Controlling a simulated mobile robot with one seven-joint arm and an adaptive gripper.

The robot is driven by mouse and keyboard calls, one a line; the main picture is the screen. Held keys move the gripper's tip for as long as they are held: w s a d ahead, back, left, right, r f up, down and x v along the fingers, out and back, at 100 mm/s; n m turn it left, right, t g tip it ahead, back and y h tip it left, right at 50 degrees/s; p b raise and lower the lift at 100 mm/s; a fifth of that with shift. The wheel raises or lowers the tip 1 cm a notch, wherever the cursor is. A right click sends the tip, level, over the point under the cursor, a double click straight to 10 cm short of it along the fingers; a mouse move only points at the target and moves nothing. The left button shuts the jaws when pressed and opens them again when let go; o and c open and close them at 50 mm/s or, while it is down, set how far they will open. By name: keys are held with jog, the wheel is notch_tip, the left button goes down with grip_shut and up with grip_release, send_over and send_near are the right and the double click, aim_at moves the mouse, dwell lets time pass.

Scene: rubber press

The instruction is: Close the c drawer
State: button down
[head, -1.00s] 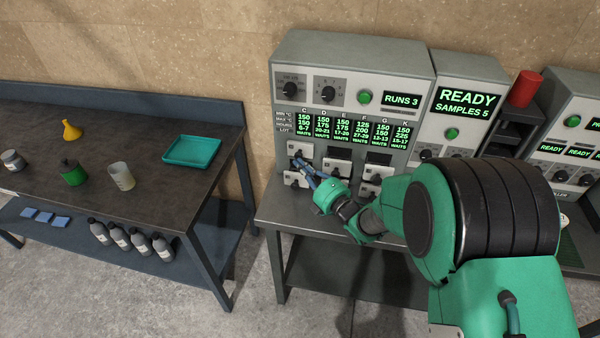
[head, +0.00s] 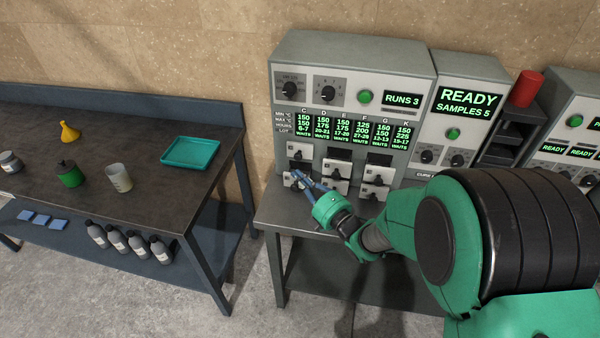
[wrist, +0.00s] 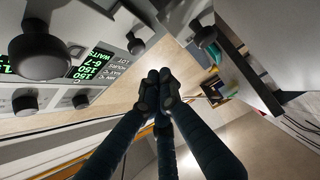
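The grey press cabinet (head: 350,62) has two rows of small white drawers with black knobs under its display. The c drawer's own letter is too small to read; the display column C stands at the far left. The upper left drawer (head: 300,151) looks flush, with no dark gap above it. My gripper (head: 297,175) is just below it, in front of the lower left drawer (head: 289,181), partly hiding that one. Contact cannot be told. In the wrist view my gripper's fingers (wrist: 158,90) are together with nothing seen between them; a large black knob (wrist: 40,56) is at left.
Dark openings show above the upper middle drawer (head: 336,170) and upper right drawer (head: 378,175), which appear pulled out. The grey bench (head: 285,215) has a narrow free strip in front. A dark side table (head: 140,200) with bottles and a teal tray (head: 190,152) stands left.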

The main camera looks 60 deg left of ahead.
jog(key=d+p, duration=0.1)
jog(key=d, duration=0.8)
jog(key=shift+w+d, duration=0.2)
jog(key=shift+w, duration=0.15)
jog(key=shift+f, duration=0.1)
jog(key=shift+w, duration=0.1)
